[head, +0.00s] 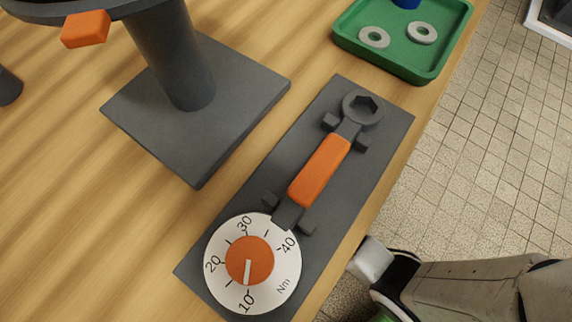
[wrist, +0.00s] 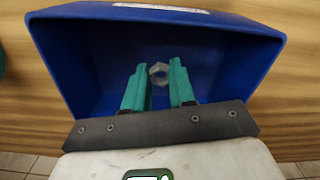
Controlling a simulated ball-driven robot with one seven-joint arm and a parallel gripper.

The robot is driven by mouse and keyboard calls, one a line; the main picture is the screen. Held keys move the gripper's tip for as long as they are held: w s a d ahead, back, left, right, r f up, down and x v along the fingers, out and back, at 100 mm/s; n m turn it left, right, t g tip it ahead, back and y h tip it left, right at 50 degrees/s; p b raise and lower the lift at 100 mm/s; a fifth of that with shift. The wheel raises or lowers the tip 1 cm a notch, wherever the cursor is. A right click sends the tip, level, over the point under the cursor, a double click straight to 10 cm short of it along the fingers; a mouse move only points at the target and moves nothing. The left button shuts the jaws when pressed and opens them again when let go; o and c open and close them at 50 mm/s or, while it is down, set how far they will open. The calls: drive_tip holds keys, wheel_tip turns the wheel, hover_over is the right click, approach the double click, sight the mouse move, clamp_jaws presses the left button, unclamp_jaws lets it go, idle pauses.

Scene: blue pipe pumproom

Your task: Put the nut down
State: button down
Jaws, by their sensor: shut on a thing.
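In the wrist view my gripper (wrist: 159,82) has two green fingers shut on a small grey hex nut (wrist: 159,70). The nut sits between the fingertips, with its hole facing the camera. Behind and around it is a deep blue bin (wrist: 65,55), with a pale label on its far rim. The fingers point into the bin; how far the nut is above its floor I cannot tell. The head view shows neither the nut, the bin nor my gripper, only part of my arm at the lower right.
In the head view a dark plate (head: 330,205) holds an orange-handled wrench (head: 319,171) and a torque dial (head: 250,262). A green tray (head: 385,64) with two washers stands at the table's edge. A dark stand (head: 165,60) is at the left. Tiled floor lies beyond the wooden table.

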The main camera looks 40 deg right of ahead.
drive_tip(key=shift+w+a+f+b, duration=0.1)
drive_tip(key=shift+w+f+b, duration=0.2)
drive_tip(key=shift+w+f, duration=0.45)
drive_tip(key=shift+w+f+b, duration=0.15)
drive_tip(key=shift+f+b, duration=0.65)
drive_tip(key=shift+f, duration=1.05)
drive_tip(key=shift+f, duration=0.15)
drive_tip(key=c, duration=0.9)
unclamp_jaws()
drive_tip(key=shift+c, duration=0.2)
